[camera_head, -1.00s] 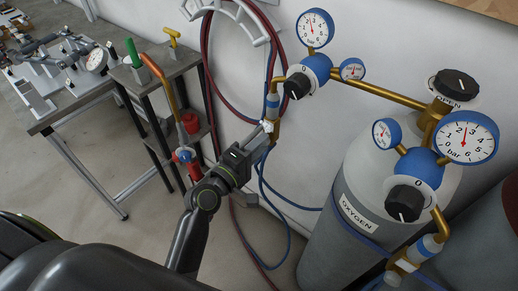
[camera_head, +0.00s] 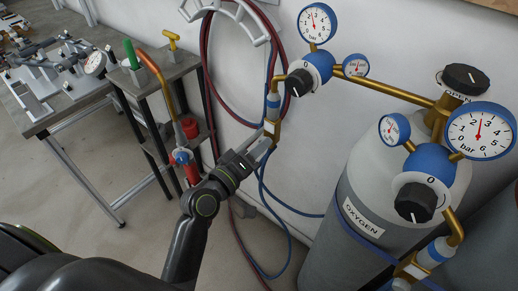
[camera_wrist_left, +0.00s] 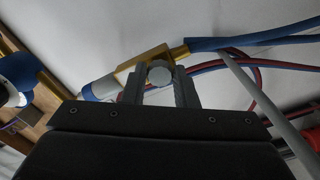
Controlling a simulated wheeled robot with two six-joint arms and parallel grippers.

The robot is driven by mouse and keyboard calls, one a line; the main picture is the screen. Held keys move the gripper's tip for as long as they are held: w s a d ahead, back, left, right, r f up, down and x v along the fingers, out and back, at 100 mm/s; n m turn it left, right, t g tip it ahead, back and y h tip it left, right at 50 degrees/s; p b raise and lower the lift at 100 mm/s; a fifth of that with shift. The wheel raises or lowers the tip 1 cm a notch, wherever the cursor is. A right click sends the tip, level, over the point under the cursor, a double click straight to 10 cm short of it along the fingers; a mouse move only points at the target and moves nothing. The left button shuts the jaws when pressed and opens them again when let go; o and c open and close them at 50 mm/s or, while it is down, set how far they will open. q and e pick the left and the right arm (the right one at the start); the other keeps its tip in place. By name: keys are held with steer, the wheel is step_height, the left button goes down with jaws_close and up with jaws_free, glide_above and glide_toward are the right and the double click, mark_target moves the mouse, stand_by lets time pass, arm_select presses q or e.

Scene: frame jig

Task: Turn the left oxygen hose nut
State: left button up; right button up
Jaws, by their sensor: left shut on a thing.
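The left oxygen hose nut (camera_head: 270,133) is a brass piece below the blue-and-white fitting on the left regulator (camera_head: 318,68). My left gripper (camera_head: 262,150) reaches it from below left and is shut on it. The fingers hide part of the nut in the head view. In the left wrist view, the gripper (camera_wrist_left: 160,88) has a finger on each side of a pale round end, in front of the brass nut body (camera_wrist_left: 142,69). A blue hose (camera_wrist_left: 250,40) runs off to the right there. My right gripper is not in view.
A grey oxygen cylinder (camera_head: 345,235) with a second regulator (camera_head: 430,165) stands at the right. Red and blue hoses hang on a wall rack (camera_head: 228,10). A stand (camera_head: 150,85) with a torch is left of my arm. A work table (camera_head: 60,110) is farther left.

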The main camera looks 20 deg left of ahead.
arm_select(q)
steer(key=shift+f, duration=0.15)
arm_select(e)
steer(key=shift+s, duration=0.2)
arm_select(q)
steer(key=o, duration=1)
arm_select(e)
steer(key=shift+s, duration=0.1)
arm_select(q)
steer(key=shift+s, duration=0.1)
steer(key=shift+b+v, duration=1.55)
steer(key=shift+v, duration=7.05)
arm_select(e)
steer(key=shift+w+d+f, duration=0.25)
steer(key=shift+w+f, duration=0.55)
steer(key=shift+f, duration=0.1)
